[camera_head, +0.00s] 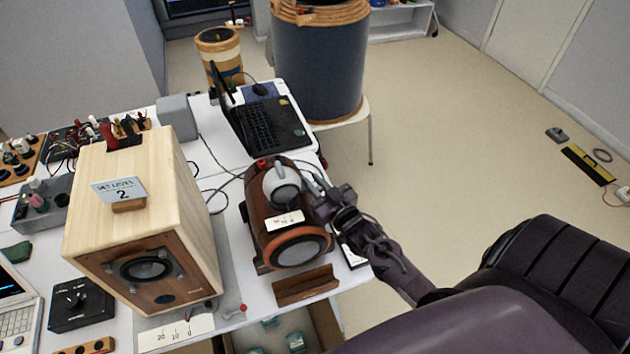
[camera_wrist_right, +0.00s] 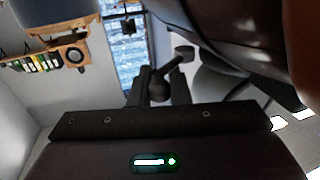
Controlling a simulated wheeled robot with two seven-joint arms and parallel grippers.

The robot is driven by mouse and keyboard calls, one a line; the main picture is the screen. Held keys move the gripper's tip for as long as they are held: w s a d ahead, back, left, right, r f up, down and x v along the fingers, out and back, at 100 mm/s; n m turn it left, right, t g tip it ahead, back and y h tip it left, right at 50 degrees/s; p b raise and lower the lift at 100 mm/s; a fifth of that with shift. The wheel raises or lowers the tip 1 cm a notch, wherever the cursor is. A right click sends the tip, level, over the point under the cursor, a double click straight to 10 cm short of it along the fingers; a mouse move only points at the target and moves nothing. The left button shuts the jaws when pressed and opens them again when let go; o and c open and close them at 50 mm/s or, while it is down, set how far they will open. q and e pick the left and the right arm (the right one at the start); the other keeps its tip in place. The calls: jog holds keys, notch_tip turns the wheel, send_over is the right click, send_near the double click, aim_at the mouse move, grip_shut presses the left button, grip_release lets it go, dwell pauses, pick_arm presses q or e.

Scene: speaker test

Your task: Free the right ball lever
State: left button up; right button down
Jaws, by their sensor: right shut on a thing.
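A brown rounded speaker (camera_head: 262,215) with a grey dome on top stands on the white table. My right gripper (camera_head: 324,200) is at its right side, close against it. In the right wrist view the two dark fingers of my right gripper (camera_wrist_right: 160,92) are shut on a dark ball lever (camera_wrist_right: 180,56), whose arm slants up to the right to a round end. The fingers partly hide the lever. In the head view this lever cannot be told apart from the gripper. My left gripper is not in view.
A large wooden speaker (camera_head: 145,215) with a "Set level 2" card stands to the left. A small red-tipped lever (camera_head: 243,308) is by its base. An open laptop (camera_head: 265,122) lies behind the brown speaker. A wooden block (camera_head: 306,286) lies in front.

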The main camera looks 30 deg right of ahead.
aim_at(321, 191)
dwell(0.3)
jog(key=c, duration=1.4)
grip_release()
jog(key=shift+o, duration=0.2)
jog(key=shift+s, duration=0.1)
jog(key=shift+s+f, duration=0.15)
jog(key=shift+s, duration=0.2)
jog(key=s+b, duration=0.2)
jog(key=s, duration=0.4)
jog(key=shift+s, duration=0.45)
jog(key=shift+c, duration=0.4)
